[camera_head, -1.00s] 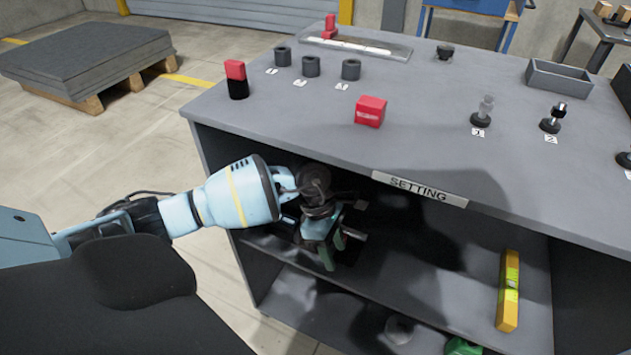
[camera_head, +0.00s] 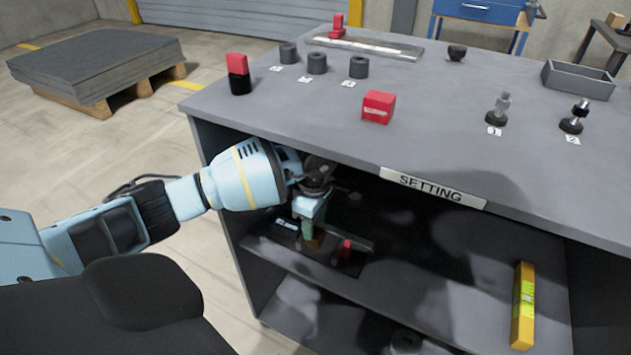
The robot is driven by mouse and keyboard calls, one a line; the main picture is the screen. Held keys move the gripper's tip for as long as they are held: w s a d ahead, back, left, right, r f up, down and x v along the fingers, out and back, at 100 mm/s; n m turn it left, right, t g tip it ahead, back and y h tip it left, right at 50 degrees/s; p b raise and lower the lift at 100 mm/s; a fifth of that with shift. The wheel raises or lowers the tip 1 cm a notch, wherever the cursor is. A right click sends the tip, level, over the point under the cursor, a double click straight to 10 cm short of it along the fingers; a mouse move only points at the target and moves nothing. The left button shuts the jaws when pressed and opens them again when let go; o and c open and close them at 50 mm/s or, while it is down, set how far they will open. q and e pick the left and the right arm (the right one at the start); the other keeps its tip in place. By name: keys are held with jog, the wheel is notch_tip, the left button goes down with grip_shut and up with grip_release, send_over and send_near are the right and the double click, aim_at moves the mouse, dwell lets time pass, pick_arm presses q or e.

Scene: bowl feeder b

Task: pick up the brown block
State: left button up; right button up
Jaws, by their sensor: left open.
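My left gripper (camera_head: 311,228) is open and points down inside the cabinet under the table top, over the left part of the upper shelf. A small brownish shape, likely the brown block (camera_head: 313,244), shows at its fingertips. The fingers hide most of it, and I cannot tell whether they are around it or touching it. A dark tray (camera_head: 350,268) lies on the shelf below the gripper, with a small red piece (camera_head: 346,248) to the right of the fingers. My right gripper is not in view.
The table top's front edge, with a SETTING label (camera_head: 433,188), overhangs the shelf (camera_head: 420,290). A yellow level (camera_head: 523,306) lies on the shelf at right. A red box (camera_head: 378,107) and several dark cylinders stand on the table top (camera_head: 300,110).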

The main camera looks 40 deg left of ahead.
aim_at(315, 232)
pick_arm(q)
notch_tip(315, 232, down, 4)
jog(key=shift+f+b, duration=0.1)
jog(key=shift+b, duration=0.5)
jog(key=shift+w+f, duration=0.1)
jog(key=shift+f, duration=0.4)
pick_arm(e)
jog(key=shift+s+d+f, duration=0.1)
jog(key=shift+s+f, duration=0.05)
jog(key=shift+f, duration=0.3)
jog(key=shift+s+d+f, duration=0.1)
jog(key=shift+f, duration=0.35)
pick_arm(q)
jog(key=c, duration=0.9)
jog(key=shift+r, duration=0.1)
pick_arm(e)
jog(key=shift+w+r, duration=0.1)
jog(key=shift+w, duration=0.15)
